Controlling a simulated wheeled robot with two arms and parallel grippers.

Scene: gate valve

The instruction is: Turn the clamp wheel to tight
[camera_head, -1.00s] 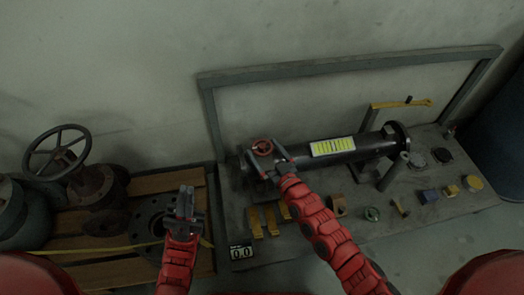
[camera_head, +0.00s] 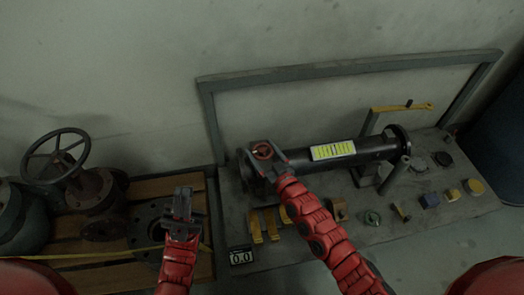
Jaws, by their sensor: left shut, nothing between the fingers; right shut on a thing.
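The small red clamp wheel (camera_head: 262,150) sits at the left end of a dark horizontal pipe (camera_head: 300,158) on the grey bench (camera_head: 238,215). My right gripper (camera_head: 262,158) is shut at this wheel, its fingers covering part of the rim. The exact finger contact is too small to make out. My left gripper (camera_head: 182,200) is shut and empty, apart from the wheel, over the dark flange on the wooden pallet. A small display (camera_head: 241,256) at the bench's front left reads 0.0.
A large dark handwheel valve (camera_head: 57,155) stands on the pallet (camera_head: 140,194) at left. A grey frame (camera_head: 350,66) rises behind the pipe. Yellow blocks (camera_head: 272,223) and several small parts lie along the bench front. A yellow-handled lever (camera_head: 402,107) stands at right.

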